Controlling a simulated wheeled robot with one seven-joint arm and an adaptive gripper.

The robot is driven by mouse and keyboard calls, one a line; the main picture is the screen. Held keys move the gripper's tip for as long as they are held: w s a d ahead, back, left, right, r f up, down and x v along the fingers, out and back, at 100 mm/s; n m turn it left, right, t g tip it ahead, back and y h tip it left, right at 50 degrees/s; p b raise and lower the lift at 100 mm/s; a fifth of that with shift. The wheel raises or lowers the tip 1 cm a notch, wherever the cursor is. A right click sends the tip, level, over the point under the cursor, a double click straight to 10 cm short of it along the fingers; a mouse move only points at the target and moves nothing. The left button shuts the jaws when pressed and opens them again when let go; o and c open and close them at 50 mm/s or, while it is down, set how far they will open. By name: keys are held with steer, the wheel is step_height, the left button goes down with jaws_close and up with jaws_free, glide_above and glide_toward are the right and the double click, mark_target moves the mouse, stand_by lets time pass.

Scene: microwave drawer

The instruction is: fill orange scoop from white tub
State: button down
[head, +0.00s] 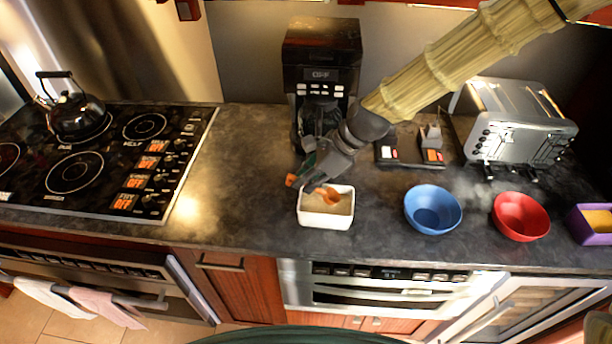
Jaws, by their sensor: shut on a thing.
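The white tub (326,221) stands on the dark counter below the coffee maker. It holds a tan, grainy-looking filling. My gripper (302,180) reaches down from the upper right, just above the tub's back left corner. It is shut on the orange scoop, and an orange part also shows at the left of the fingers. The fingers hide part of the scoop's handle.
A blue bowl (433,210) and a red bowl (521,217) stand to the right. A purple tub (592,224) with yellow contents is at the far right. The coffee maker (321,75) and toaster (518,122) stand behind. The counter left of the tub is clear up to the stove (100,160).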

steer(key=shift+w+f, duration=0.15)
steer(key=shift+f, duration=0.55)
steer(key=shift+f+b, duration=0.55)
steer(key=shift+f, duration=0.95)
steer(key=shift+a+r+h+p, duration=0.1)
steer(key=shift+a+h+p, duration=0.25)
steer(key=shift+p, duration=0.45)
steer(key=shift+a+f+h+p, duration=0.25)
steer(key=shift+a+h+p, duration=0.4)
steer(key=shift+h+p, duration=1.2)
steer(key=shift+a+r+p, duration=0.35)
steer(key=shift+r+p, duration=0.55)
steer(key=shift+p, duration=1.45)
steer(key=shift+h+p, duration=0.4)
steer(key=shift+h, duration=0.1)
steer(key=shift+a+r, duration=0.1)
steer(key=shift+r, duration=0.1)
